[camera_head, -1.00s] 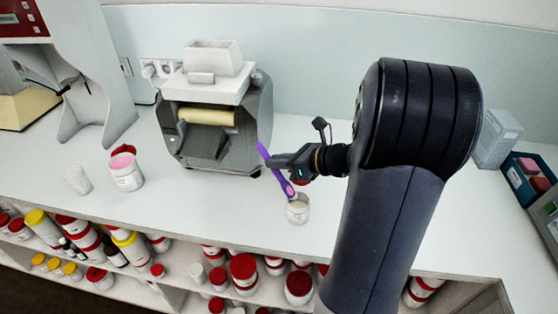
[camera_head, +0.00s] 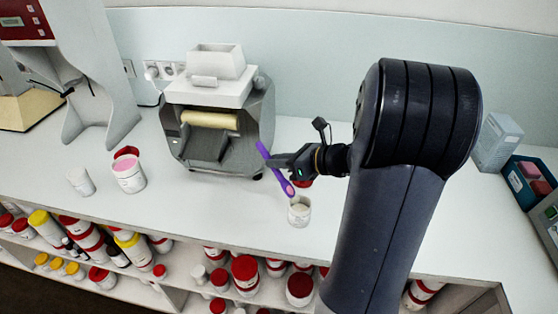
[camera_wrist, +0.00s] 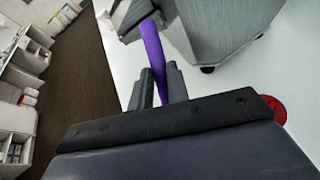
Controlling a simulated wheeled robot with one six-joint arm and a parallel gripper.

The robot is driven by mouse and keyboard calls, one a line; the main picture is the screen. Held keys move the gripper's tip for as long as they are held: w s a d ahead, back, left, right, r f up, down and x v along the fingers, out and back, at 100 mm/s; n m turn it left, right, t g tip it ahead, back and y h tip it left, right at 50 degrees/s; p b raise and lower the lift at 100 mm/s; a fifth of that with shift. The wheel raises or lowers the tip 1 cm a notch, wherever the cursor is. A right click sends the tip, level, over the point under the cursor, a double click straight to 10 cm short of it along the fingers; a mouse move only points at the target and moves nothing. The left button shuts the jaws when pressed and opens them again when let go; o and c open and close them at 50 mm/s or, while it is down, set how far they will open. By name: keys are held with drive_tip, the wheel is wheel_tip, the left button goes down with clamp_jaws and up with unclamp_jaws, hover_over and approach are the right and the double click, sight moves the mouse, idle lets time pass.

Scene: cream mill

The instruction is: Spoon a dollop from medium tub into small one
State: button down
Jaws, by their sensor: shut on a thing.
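A purple spatula-like spoon (camera_head: 286,184) is held in my gripper (camera_head: 274,163), which is shut on it. It tilts, its upper end to the left and its lower end down to the right. In the wrist view, the purple handle (camera_wrist: 152,47) stands between the two fingers (camera_wrist: 159,88). The lower end is just above the mouth of an open white tub (camera_head: 299,211) with pale contents, apparently the medium one. Whether the lower end carries cream is too small to tell. A smaller white tub (camera_head: 81,181), likely the small one, stands at the far left.
Another red lid (camera_head: 304,182) lies behind my gripper. A grey roller mill (camera_head: 216,110) stands at the back. The counter between the tubs is clear.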

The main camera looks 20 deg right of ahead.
sight(259, 145)
drive_tip(key=shift+r+p, duration=2.15)
drive_tip(key=shift+r, duration=0.45)
